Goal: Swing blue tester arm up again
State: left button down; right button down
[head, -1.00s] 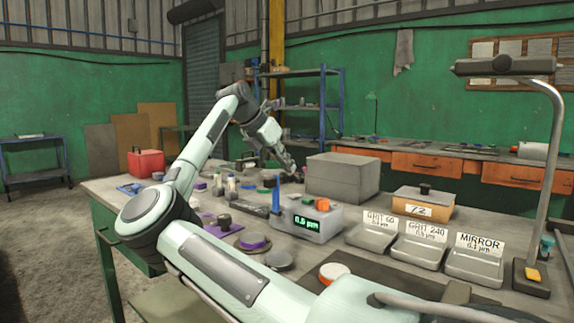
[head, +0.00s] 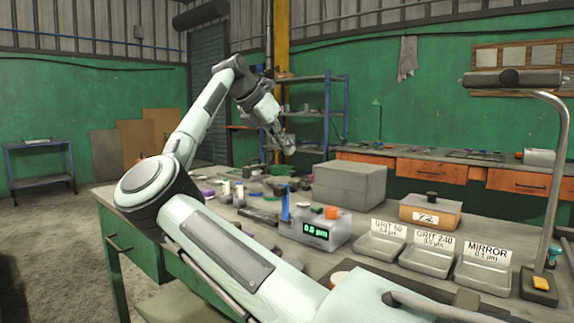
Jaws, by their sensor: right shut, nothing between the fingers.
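The tester (head: 327,236) is a grey box on the workbench, with a green lit display and an orange-red button on top. Its blue arm (head: 285,205) stands upright at the box's left side. My right gripper (head: 289,146) is shut and empty. It hangs in the air above and beyond the tester, apart from the blue arm in the picture. My right arm crosses the front and left of the view and hides part of the bench. My left gripper is not in view.
Three labelled metal trays (head: 430,262) line the bench's right front. A grey block (head: 348,187) and a drawer box (head: 430,213) stand behind them. A lamp post (head: 556,190) rises at the right. Small items crowd the bench left of the tester.

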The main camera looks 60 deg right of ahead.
jog(key=r, duration=0.5)
jog(key=shift+w+a, duration=0.15)
jog(key=shift+w, duration=0.05)
dwell(0.4)
